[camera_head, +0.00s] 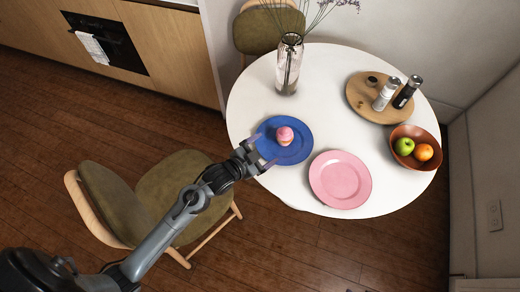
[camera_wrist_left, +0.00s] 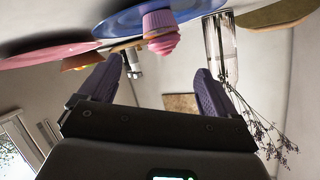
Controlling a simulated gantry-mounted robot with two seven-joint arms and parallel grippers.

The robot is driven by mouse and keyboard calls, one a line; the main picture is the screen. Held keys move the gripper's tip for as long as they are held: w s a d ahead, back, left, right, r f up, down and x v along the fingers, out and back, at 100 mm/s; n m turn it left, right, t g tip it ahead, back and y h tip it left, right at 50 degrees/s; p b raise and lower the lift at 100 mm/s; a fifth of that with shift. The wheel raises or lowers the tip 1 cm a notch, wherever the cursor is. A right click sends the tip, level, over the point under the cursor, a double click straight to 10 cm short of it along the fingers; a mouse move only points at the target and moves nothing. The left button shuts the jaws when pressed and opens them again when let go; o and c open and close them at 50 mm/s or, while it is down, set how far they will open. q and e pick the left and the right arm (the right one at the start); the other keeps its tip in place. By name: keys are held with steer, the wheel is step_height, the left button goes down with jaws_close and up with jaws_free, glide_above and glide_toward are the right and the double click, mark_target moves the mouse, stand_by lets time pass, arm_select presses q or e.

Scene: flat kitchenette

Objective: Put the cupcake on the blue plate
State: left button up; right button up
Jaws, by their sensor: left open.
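The cupcake (camera_head: 285,134), with pink frosting, stands on the blue plate (camera_head: 300,151) on the round white table. My left gripper (camera_head: 264,153) is open and empty at the near-left edge of the blue plate, apart from the cupcake. In the left wrist view, which is upside down, the cupcake (camera_wrist_left: 160,32) stands on the blue plate (camera_wrist_left: 118,24) beyond the two spread purple fingers (camera_wrist_left: 158,85). Its pink wrapper and swirled frosting are visible there. My right gripper is in neither view.
A pink plate (camera_head: 340,180) lies to the right of the blue plate. A glass vase (camera_head: 288,65) with dry stems stands at the back. A wooden board (camera_head: 362,103) with shakers and a fruit bowl (camera_head: 405,133) are at the right. A chair (camera_head: 175,190) stands below my left arm.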

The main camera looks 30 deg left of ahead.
arm_select(q)
steer(key=shift+s+a+r, duration=0.15)
steer(key=shift+s+r, duration=0.05)
steer(key=shift+s, duration=0.4)
steer(key=s+f+n+g+y, duration=0.2)
steer(key=s+n+g, duration=0.3)
steer(key=s, duration=1.8)
steer(key=g+y, duration=0.1)
steer(key=g, duration=0.3)
steer(key=shift+s+a+f+n+g, duration=0.2)
steer(key=shift+a+n+g, duration=0.1)
steer(key=shift+a+g, duration=0.1)
steer(key=shift+r, duration=0.15)
